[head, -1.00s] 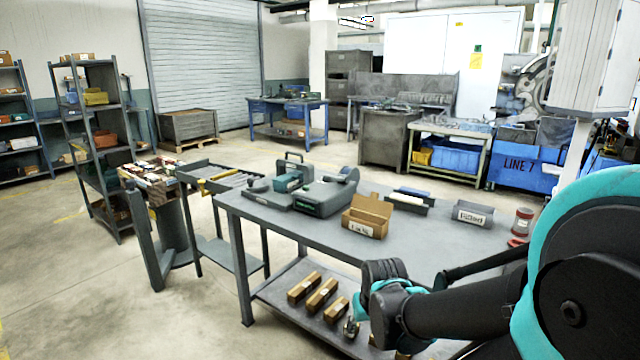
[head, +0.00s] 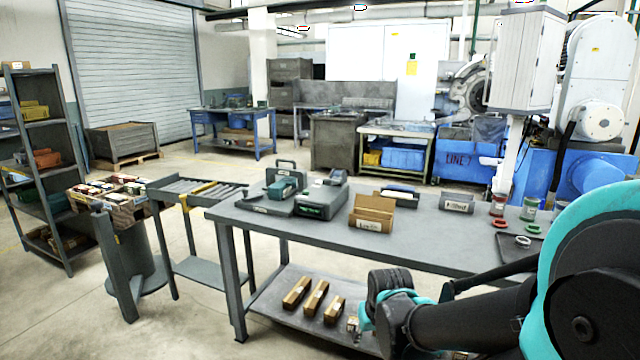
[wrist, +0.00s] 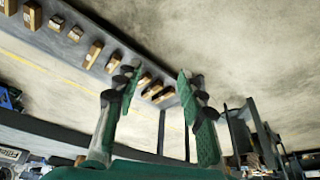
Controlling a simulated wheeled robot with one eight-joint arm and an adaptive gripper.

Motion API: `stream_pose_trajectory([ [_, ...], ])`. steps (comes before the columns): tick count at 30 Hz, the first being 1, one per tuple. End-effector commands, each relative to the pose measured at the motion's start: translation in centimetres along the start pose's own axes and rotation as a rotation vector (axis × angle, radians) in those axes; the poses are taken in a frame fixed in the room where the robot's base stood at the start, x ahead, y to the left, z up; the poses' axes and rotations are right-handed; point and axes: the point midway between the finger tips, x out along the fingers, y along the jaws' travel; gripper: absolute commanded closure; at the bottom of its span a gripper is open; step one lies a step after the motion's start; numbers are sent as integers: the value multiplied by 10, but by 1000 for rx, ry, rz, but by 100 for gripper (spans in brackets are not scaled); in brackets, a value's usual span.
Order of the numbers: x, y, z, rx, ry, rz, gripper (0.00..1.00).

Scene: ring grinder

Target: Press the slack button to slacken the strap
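A dark grey and green device with a carry handle (head: 284,188) stands on the grey workbench (head: 440,228). A second grey device with a green front (head: 321,200) stands just right of it. I cannot make out a slack button or a strap at this size. My gripper shows in the wrist view (wrist: 160,80), its two green-padded fingers apart with nothing between them. In the head view my arm reaches low in front of the bench, and its end is apart from both devices. The gripper's fingers are hard to see there.

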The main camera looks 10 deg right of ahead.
Motion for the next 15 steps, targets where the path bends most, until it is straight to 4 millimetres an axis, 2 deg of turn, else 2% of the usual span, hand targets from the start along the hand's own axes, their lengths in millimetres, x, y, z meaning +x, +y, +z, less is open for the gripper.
stream_pose_trajectory([
  [7, 0, 0, 0, 0, 0, 0, 60],
  [15, 0, 0, 0, 0, 0, 0, 94],
])
